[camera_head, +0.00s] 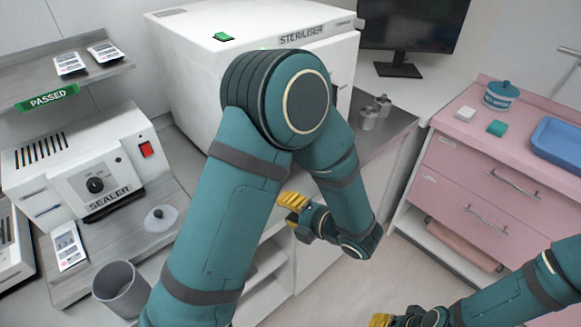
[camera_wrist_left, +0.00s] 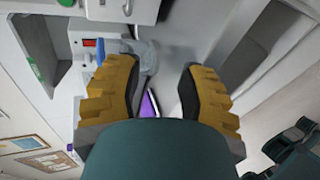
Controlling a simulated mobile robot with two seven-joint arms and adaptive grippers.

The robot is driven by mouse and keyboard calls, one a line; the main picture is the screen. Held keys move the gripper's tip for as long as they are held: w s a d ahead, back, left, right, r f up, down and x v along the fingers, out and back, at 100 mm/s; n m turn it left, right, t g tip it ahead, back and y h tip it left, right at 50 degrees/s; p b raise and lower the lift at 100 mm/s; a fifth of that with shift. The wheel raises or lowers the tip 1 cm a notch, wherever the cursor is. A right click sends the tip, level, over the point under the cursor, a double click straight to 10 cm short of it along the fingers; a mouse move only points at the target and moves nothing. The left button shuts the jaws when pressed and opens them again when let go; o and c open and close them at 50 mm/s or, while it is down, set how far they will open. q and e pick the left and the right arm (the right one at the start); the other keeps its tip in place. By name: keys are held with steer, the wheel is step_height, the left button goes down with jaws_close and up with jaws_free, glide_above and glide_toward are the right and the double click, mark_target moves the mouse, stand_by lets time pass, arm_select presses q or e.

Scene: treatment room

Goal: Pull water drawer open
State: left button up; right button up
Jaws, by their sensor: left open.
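The white steriliser (camera_head: 200,62) stands on the counter at the back, and my left arm covers much of its front. I cannot make out a drawer marked as the water drawer; it may be hidden behind the arm. My left gripper (camera_head: 294,208) has yellow fingers and is in front of the lower white cabinet, right of the arm's upper link. In the left wrist view its fingers (camera_wrist_left: 160,78) are spread apart with nothing held between them. My right gripper (camera_head: 382,320) shows only in part at the bottom edge, and its jaw state is unclear.
The sealer (camera_head: 92,170) and a grey cup (camera_head: 121,287) are at left. A pink cabinet (camera_head: 470,165) with handled drawers stands at right, carrying a blue tray (camera_head: 558,140). Small metal pots (camera_head: 369,118) sit on the counter. Floor is clear between the cabinets.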

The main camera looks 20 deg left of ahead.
arm_select(q)
steer(key=w+d+r+m+t+y, duration=0.1)
steer(key=w+r+m+t, duration=0.1)
steer(key=w+r, duration=0.15)
steer(key=b+x, duration=0.2)
steer(key=x, duration=1.1)
steer(key=shift+w+f, duration=0.1)
steer(key=shift+c, duration=0.4)
jaws_close()
